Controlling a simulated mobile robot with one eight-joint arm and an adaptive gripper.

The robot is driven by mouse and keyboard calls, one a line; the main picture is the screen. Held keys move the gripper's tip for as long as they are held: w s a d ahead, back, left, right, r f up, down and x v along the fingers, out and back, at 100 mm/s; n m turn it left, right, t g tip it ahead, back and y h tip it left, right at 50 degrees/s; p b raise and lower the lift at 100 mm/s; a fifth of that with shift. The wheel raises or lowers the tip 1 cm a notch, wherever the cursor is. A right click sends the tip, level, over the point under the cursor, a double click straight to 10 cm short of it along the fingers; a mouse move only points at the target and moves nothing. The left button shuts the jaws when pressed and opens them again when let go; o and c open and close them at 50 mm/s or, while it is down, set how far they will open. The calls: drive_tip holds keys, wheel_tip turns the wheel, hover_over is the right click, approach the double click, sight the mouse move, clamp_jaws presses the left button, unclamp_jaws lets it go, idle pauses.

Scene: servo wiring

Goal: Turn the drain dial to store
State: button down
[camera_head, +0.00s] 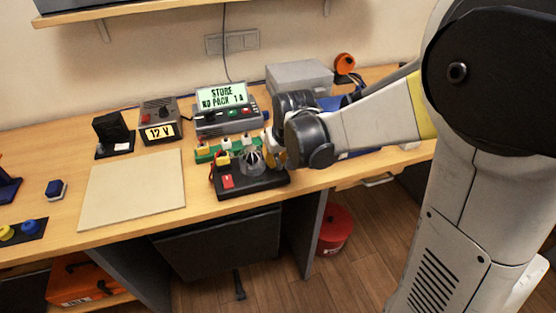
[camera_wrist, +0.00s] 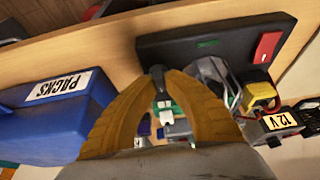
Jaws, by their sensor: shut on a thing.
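My gripper (camera_wrist: 158,74) has its two yellow fingers closed toward each other at the edge of a black base board (camera_wrist: 165,45). A small dark piece shows between the fingertips; it may be the drain dial, but I cannot tell its pointer position. In the head view my gripper (camera_head: 268,156) is at the right end of the black board (camera_head: 262,184), beside a clear-grey part (camera_head: 252,163), and partly hidden by my wrist. The charger (camera_head: 228,118) behind has a green display (camera_head: 221,96) reading "STORE", "NO PACK 1 A".
The board carries a red switch (camera_head: 228,181). A 12 V supply (camera_head: 158,122) and black stand (camera_head: 113,136) stand left. A beige mat (camera_head: 133,188) lies front left. A blue PACKS bin (camera_wrist: 65,115) is close to my fingers. The table's front edge is near.

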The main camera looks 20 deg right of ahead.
drive_tip(key=n+y, duration=0.1)
drive_tip(key=n, duration=0.2)
drive_tip(key=n+y+p, duration=0.1)
drive_tip(key=n, duration=0.1)
drive_tip(key=shift+d+n+g, duration=0.1)
drive_tip(key=shift+n+g, duration=0.2)
drive_tip(key=shift+n, duration=0.1)
drive_tip(key=n+y, duration=0.1)
drive_tip(key=n, duration=0.2)
drive_tip(key=n+g+y, duration=0.1)
drive_tip(key=n, duration=0.1)
drive_tip(key=shift+n+g, duration=0.3)
drive_tip(key=shift+n, duration=0.1)
drive_tip(key=c, duration=1.7)
unclamp_jaws()
